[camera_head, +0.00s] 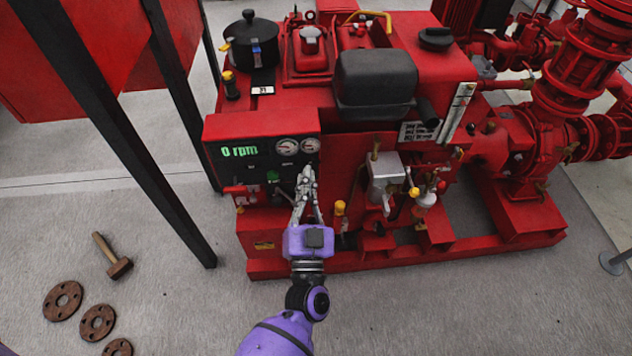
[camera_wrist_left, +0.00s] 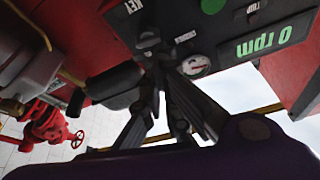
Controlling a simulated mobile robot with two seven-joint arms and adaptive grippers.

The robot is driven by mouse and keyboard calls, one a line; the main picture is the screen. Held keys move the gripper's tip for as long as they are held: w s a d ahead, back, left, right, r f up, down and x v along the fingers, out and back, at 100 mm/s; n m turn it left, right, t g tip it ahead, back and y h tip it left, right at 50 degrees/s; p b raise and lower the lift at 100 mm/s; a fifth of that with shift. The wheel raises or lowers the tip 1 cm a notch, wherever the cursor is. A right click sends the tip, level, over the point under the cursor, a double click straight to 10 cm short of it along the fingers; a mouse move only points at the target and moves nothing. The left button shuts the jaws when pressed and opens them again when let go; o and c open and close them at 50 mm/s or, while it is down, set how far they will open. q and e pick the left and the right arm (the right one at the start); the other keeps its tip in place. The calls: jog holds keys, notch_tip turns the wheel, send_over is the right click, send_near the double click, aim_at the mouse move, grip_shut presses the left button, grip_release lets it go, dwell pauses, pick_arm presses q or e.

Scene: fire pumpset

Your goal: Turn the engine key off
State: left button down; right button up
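The engine's control panel (camera_head: 262,155) is on the red pumpset, with a display reading "0 rpm" (camera_head: 239,151), two round gauges and a green button (camera_head: 272,176). My left gripper (camera_head: 306,174) is at the panel's lower right, just right of the green button. Its fingertips (camera_wrist_left: 151,42) converge against or very near the panel face in the left wrist view, which sees the panel upside down. The fingers look shut. The engine key cannot be made out; the fingertips may hide it, so I cannot tell whether they grip it. My right gripper is not in view.
A yellow-capped valve (camera_head: 340,208) and a grey box (camera_head: 384,178) with fittings stand right of my gripper. A dark frame post (camera_head: 150,140) is on the left. A hammer (camera_head: 113,257) and several rusty flanges (camera_head: 63,300) lie on the floor.

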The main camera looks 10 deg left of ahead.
pick_arm(q)
jog(key=shift+s+a+f+n+y+p, duration=0.25)
jog(key=shift+a+f+n+y, duration=0.3)
jog(key=shift+n, duration=0.55)
jog(key=r+p, duration=0.4)
jog(key=shift+w+r, duration=0.2)
jog(key=shift+r, duration=0.2)
jog(key=v, duration=1)
jog(key=shift+d+r, duration=0.25)
jog(key=shift+d, duration=0.05)
